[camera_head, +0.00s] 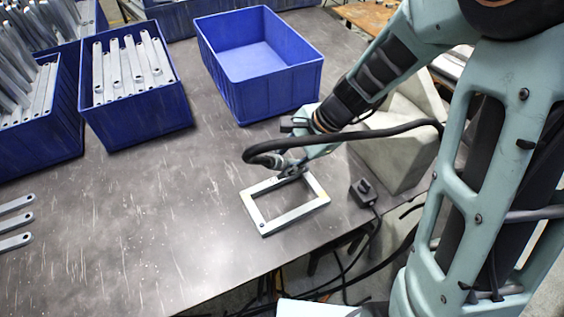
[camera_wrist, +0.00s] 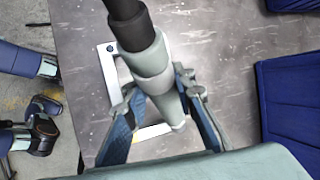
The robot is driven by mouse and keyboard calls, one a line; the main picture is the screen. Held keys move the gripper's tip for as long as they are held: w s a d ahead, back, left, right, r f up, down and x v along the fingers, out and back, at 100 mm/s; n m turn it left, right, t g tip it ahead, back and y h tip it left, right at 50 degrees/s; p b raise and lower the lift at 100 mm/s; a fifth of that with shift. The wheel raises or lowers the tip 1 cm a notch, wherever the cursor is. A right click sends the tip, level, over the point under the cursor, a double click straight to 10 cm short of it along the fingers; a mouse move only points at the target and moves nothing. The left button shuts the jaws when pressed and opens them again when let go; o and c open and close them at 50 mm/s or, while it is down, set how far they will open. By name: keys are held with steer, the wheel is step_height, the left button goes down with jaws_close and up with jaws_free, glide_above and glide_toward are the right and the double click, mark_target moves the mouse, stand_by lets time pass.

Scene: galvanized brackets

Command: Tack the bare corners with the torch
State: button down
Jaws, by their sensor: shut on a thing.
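A rectangular frame of galvanized flat bars (camera_head: 297,214) lies on the dark metal table; part of it shows in the wrist view (camera_wrist: 108,68). Its lower-left corner shows a dark round hole, and small yellowish marks show near the left and right corners. My gripper (camera_head: 291,168) is over the frame's far corner, shut on the torch (camera_wrist: 152,62). The torch has a pale grey-green body and a black rear part, with a black hose behind it. My fingers hide that far corner, so I cannot tell whether the torch tip touches it.
An empty blue bin (camera_head: 262,98) stands behind the frame. Blue bins of bars (camera_head: 135,112) stand at the left, with loose bars (camera_head: 15,222) on the table's left. A grey block (camera_head: 392,150) and a small black corded object (camera_head: 364,192) are to the right. Table left of the frame is clear.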

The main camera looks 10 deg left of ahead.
steer(key=shift+f+b, duration=0.4)
stand_by(2.2)
steer(key=shift+r, duration=0.15)
step_height(320, 180, up, 6)
steer(key=p, duration=0.5)
stand_by(0.5)
